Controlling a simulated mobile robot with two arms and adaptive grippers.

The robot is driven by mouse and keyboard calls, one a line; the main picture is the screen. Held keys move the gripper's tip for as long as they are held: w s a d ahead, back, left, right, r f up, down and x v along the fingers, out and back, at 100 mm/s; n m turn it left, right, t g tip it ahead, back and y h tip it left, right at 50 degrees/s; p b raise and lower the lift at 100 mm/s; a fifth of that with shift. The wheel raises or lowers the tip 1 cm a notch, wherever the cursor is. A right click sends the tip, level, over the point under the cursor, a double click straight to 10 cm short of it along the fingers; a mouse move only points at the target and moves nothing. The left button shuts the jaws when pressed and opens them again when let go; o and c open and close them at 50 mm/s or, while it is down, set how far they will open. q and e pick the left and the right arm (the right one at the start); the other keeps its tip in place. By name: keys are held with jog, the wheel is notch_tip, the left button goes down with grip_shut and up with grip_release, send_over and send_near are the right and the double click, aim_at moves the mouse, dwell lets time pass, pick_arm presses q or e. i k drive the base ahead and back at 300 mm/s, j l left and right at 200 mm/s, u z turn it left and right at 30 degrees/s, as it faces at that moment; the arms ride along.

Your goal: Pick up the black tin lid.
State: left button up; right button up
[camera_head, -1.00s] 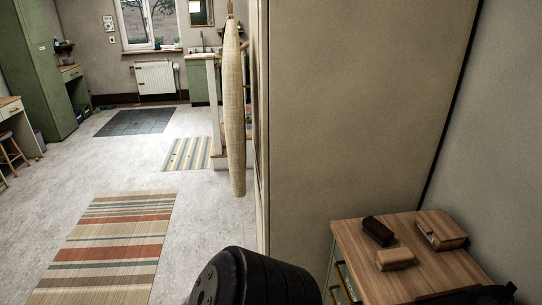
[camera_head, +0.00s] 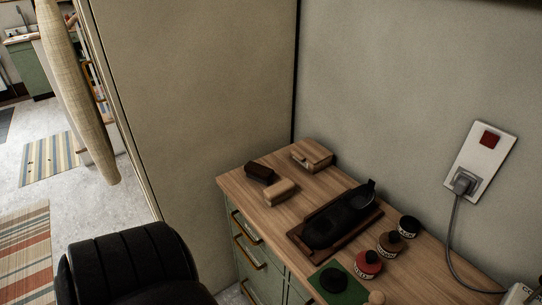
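A wooden-topped cabinet (camera_head: 240,180) stands against the wall in the head view. A flat, dark round piece (camera_head: 333,280) lies on a green mat (camera_head: 326,296) near its front edge; it looks like a black lid. A small tin with a black top (camera_head: 409,226) stands farther back. Beside it are a brown-topped tin (camera_head: 390,243) and a red-topped tin (camera_head: 367,264). I cannot tell for certain which black piece is the tin lid. Neither of my grippers shows; only a black part of my own arm is at the lower left.
A dark block (camera_head: 259,171), a tan block (camera_head: 281,190) and a wooden box (camera_head: 312,155) stand at the far left end. A cable hangs from a wall socket (camera_head: 463,183). A tall panel borders the cabinet's left.

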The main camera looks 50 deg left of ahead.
aim_at(332, 279)
jog(key=k+u, duration=0.1)
jog(key=u, duration=0.85)
jog(key=k+l, duration=0.05)
